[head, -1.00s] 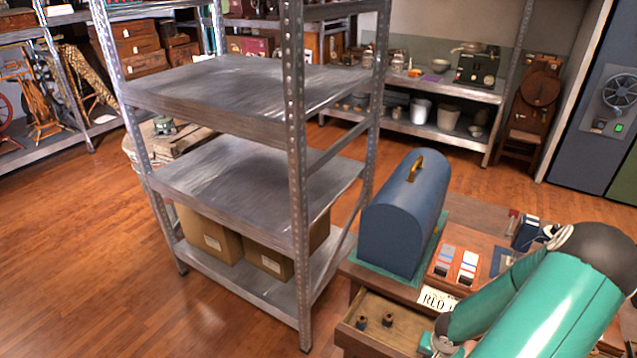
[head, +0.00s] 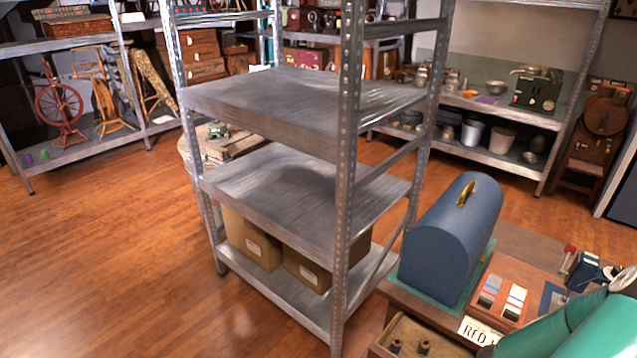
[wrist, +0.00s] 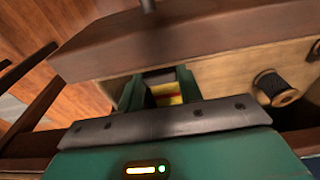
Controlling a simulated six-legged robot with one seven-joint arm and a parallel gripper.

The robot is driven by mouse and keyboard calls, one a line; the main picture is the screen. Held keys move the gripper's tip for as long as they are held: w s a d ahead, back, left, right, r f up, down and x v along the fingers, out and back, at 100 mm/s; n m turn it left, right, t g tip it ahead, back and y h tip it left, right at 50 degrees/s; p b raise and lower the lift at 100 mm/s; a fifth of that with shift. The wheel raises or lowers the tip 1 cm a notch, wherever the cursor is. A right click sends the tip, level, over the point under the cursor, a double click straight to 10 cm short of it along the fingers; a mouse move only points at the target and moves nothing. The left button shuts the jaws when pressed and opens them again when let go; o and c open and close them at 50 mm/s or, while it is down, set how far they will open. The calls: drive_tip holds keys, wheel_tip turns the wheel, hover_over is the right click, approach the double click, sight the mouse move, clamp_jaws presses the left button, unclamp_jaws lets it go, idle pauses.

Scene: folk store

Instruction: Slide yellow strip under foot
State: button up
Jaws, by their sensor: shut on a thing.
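My gripper (wrist: 160,80) shows in the wrist view, its two green fingers close together over a wooden drawer. A small yellow strip (wrist: 170,95) with some red on it shows between the fingers, and the gripper is shut on it. Most of the strip is hidden by the fingers and the gripper's dark front edge. In the head view the gripper is out of frame; part of my green arm shows at the lower right. The open drawer (head: 400,322) holds dark spools at the bottom edge. I cannot make out a foot in either view.
A blue domed case (head: 450,245) stands on the wooden desk above the drawer. A spool (wrist: 285,96) lies close to the right of my gripper. A brown wooden edge (wrist: 190,38) crosses above the fingers. A metal shelf (head: 275,195) stands left; floor (head: 90,250) beyond is clear.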

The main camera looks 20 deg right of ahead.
drive_tip(key=shift+r, duration=1.45)
drive_tip(key=shift+f, duration=1.9)
wheel_tip(320, 180, up, 7)
drive_tip(key=shift+s+a, duration=0.3)
drive_tip(key=shift+a, duration=0.05)
